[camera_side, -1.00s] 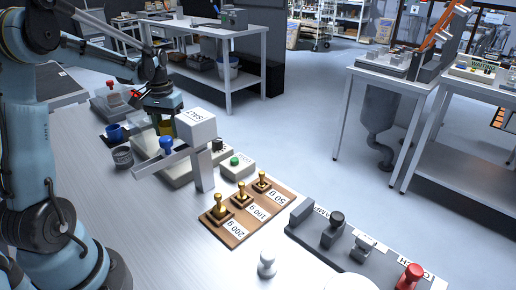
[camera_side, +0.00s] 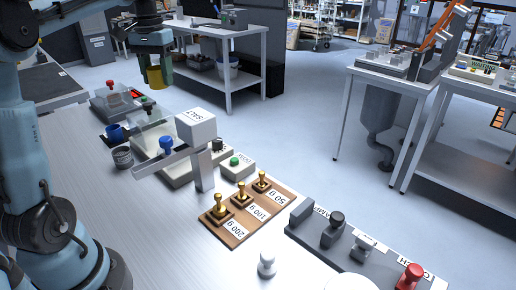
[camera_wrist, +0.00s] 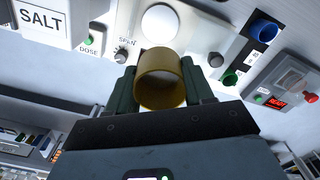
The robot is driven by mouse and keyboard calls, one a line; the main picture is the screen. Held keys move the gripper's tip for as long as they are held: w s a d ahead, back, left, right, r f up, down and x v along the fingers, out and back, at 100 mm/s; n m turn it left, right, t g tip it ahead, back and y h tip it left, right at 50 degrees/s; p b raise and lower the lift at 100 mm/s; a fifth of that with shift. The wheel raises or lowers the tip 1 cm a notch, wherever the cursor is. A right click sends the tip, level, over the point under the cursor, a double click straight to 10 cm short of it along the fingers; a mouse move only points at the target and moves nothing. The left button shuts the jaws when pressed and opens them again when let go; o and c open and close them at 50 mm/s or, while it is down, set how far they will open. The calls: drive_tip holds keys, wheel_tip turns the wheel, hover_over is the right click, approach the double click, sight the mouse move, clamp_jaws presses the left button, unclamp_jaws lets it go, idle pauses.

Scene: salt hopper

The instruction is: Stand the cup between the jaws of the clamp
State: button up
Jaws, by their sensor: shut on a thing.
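My gripper (camera_side: 154,78) is shut on a yellow cup (camera_side: 156,77) and holds it in the air above and behind the salt hopper. In the wrist view the cup (camera_wrist: 161,78) sits between the two dark green fingers (camera_wrist: 160,92), its round open end towards the camera. A dark grey fixture (camera_side: 345,250) with upright blocks, a black knob and a red knob stands at the lower right.
The white salt hopper (camera_side: 196,125) stands on a post with a blue knob beside it. A clear box (camera_side: 152,125) lies behind it. A wooden board (camera_side: 232,238) holds brass weights. A blue cup (camera_side: 115,132) and a grey container (camera_side: 122,157) stand left. A white knobbed piece (camera_side: 267,264) stands in front.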

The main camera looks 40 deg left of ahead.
drive_tip(key=w+d+r+m, duration=0.1)
drive_tip(key=w+d+m, duration=0.45)
drive_tip(key=d, duration=0.25)
drive_tip(key=m, duration=1.7)
hover_over(315, 227)
wheel_tip(315, 227, down, 24)
drive_tip(key=shift+r, duration=0.1)
drive_tip(key=o, duration=1)
